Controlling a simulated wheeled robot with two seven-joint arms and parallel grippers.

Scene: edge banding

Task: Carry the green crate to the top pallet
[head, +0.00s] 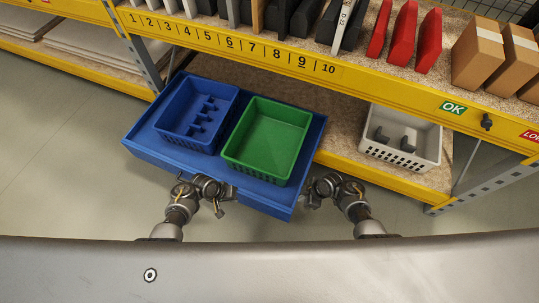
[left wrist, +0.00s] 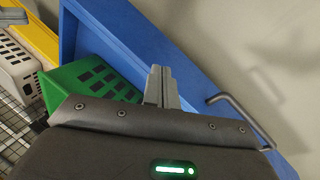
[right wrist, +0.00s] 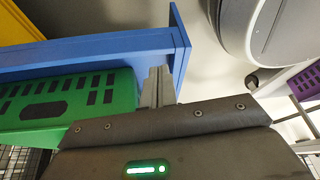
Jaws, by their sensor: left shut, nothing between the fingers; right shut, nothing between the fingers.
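The green crate (head: 268,138) is empty and sits upright on the right part of a blue pull-out tray (head: 262,198), beside a blue crate (head: 197,113). My left gripper (head: 230,191) is shut and empty at the tray's front edge, near the green crate's left front. My right gripper (head: 309,199) is shut and empty just off the tray's right front corner. Both wrist views show closed fingers close to the green crate's slotted wall (left wrist: 97,80) (right wrist: 70,100), apparently not gripping it. No pallet can be made out.
The tray sticks out from a yellow-edged shelf (head: 240,52) numbered 1 to 10. A white crate (head: 401,142) stands on the lower shelf at right. Red bins and cardboard boxes (head: 478,52) stand above. A purple crate (right wrist: 305,81) shows in the right wrist view. Floor is clear at left.

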